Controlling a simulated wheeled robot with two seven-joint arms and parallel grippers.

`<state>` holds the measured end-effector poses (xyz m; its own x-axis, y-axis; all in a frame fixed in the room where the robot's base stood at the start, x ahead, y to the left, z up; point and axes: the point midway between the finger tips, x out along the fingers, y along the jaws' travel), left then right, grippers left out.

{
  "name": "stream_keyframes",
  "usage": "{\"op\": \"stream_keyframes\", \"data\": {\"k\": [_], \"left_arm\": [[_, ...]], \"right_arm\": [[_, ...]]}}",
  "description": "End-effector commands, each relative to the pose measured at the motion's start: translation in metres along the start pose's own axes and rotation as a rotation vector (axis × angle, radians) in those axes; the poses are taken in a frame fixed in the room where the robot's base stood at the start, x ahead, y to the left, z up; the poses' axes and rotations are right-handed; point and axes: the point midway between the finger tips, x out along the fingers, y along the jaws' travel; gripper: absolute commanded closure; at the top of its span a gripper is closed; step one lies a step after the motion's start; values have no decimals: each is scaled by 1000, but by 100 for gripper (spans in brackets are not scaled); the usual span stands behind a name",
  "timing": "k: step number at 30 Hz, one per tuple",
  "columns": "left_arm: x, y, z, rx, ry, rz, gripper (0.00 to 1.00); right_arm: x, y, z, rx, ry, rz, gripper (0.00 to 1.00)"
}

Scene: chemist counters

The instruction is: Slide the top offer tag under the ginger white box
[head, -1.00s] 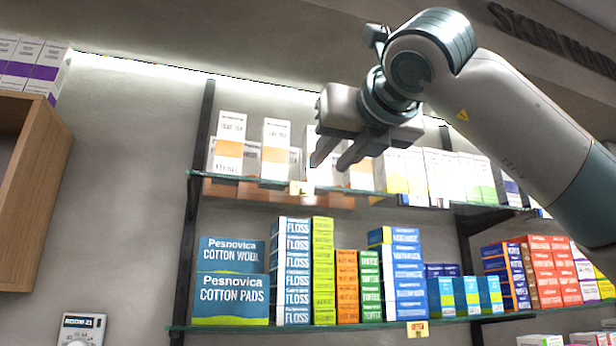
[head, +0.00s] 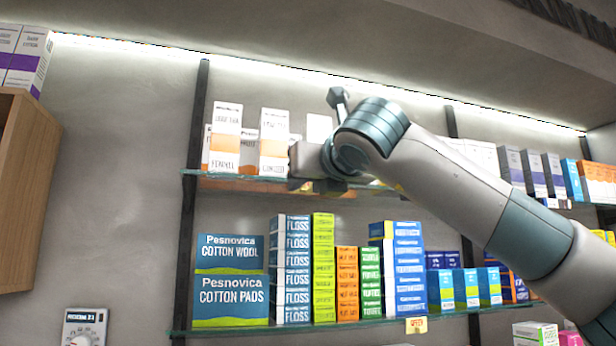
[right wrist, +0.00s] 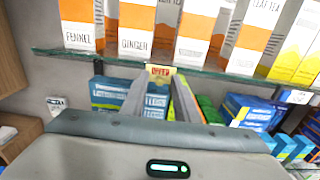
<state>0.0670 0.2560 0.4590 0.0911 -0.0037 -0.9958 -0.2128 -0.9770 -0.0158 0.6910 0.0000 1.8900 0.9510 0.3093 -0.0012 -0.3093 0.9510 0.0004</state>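The ginger white box (head: 273,140), white with an orange band, stands on the upper glass shelf; it also shows in the right wrist view (right wrist: 136,28). The top offer tag (right wrist: 160,70), yellow and red, is on that shelf's front edge, just right of below the ginger box. My left gripper is not in view.
The fennel box (head: 225,138) stands left of the ginger box, with another orange-banded box (right wrist: 200,30) to the right. A lower shelf (head: 290,329) holds several stacked boxes and another offer tag (head: 416,325). A wooden cabinet (head: 30,190) is at the left.

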Motion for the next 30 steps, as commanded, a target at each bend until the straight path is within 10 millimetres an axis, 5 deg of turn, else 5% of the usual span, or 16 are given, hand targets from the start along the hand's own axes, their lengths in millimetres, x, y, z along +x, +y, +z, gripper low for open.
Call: {"op": "stream_keyframes", "data": {"k": [7, 12, 30], "left_arm": [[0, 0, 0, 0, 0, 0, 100], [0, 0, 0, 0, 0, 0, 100], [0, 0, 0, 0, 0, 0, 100]], "right_arm": [[0, 0, 0, 0, 0, 0, 72], [0, 0, 0, 0, 0, 0, 100], [0, 0, 0, 0, 0, 0, 100]]}}
